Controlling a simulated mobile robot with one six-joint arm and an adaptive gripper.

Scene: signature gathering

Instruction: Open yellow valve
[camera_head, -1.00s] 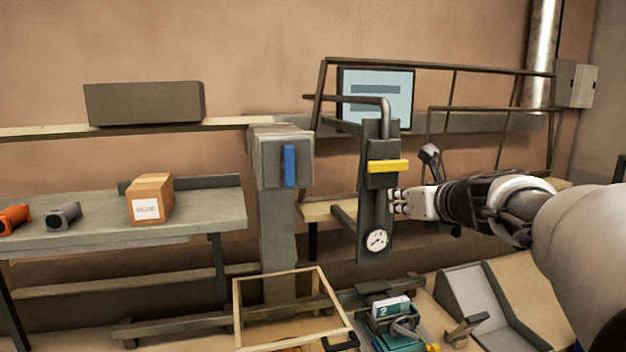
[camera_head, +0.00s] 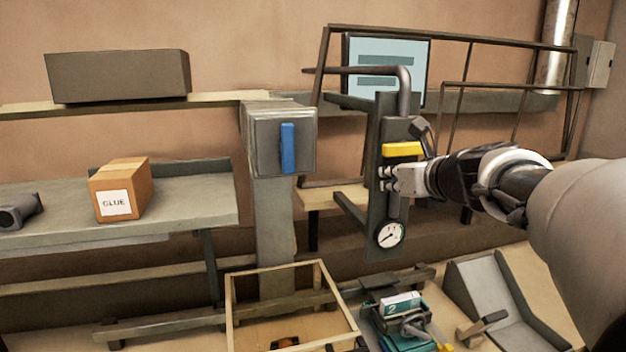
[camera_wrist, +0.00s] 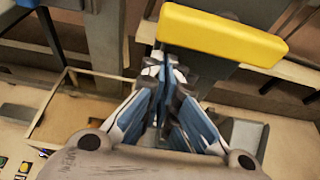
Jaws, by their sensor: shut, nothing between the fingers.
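The yellow valve handle (camera_head: 401,149) is a horizontal bar on a dark upright panel (camera_head: 385,215), with a bent pipe above it and a round gauge (camera_head: 390,234) below. My gripper (camera_head: 385,179) is shut and empty, just below the yellow handle and in front of the panel. In the wrist view the yellow handle (camera_wrist: 222,36) lies large across the top, beyond the shut fingertips (camera_wrist: 163,65). I cannot tell whether the fingers touch the handle or the panel.
A grey box with a blue handle (camera_head: 288,148) stands on a post to the left. A glue box (camera_head: 122,190) sits on the left shelf. A wooden frame (camera_head: 231,300) and a teal machine (camera_head: 405,325) are below. Metal rails (camera_head: 450,38) and a screen (camera_head: 410,62) are behind.

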